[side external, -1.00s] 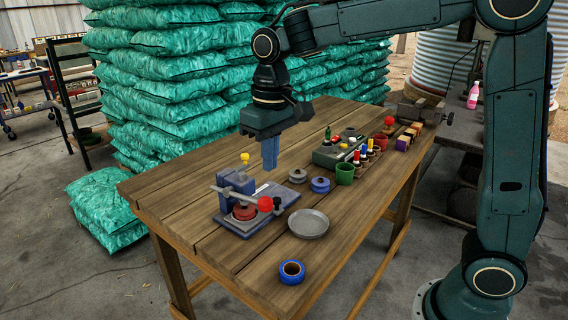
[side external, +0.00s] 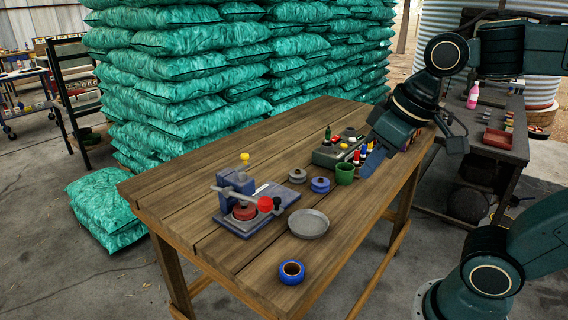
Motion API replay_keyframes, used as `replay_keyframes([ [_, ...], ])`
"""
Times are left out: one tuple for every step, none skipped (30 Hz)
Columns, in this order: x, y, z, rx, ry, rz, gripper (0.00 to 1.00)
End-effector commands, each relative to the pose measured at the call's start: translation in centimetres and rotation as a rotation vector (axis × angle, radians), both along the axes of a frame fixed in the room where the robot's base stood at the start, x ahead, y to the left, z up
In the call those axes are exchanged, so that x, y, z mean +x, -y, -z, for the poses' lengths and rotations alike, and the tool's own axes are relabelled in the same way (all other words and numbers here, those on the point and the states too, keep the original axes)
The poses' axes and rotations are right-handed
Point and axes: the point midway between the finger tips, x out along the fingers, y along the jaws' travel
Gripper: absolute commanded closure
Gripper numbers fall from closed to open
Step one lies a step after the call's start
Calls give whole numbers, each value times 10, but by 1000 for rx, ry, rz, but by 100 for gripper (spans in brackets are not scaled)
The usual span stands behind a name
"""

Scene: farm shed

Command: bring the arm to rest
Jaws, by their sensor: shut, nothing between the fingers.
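My gripper (side external: 369,168) is at the right side of the wooden table, its blue fingers together and empty. It points down and to the left, close to the green cup and the small bottles in the picture; I cannot tell whether it hangs in front of them or touches anything. My wrist hides the far right end of the table and what stands there.
On the wooden table (side external: 190,205) stand a blue clamp device (side external: 240,197), a grey dish (side external: 309,224), a blue tape roll (side external: 291,271), a blue spool (side external: 320,184), a green cup (side external: 345,174) and a green box (side external: 332,155). Stacked green sacks (side external: 180,70) rise behind.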

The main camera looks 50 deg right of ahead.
Motion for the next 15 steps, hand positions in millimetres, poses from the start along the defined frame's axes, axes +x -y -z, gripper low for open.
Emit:
replay_keyframes([
  [-9,2,3,-1,19,2,100],
  [-13,2,5,-3,29,2,100],
  [-18,3,7,-5,41,2,100],
  [-22,4,9,-6,49,2,100],
  [-25,4,11,-7,56,2,100],
  [-29,5,13,-8,65,3,100],
  [-31,5,14,-9,71,3,100],
  [-33,6,15,-10,76,3,100],
  [-35,6,17,-10,81,3,100],
  [-36,6,17,-11,85,3,100],
  [-38,6,18,-11,87,3,100],
  [-38,7,19,-12,89,3,100],
  [-39,7,19,-12,89,3,100],
  [-39,7,19,-12,90,3,100],
  [-39,7,20,-12,90,3,100],
])
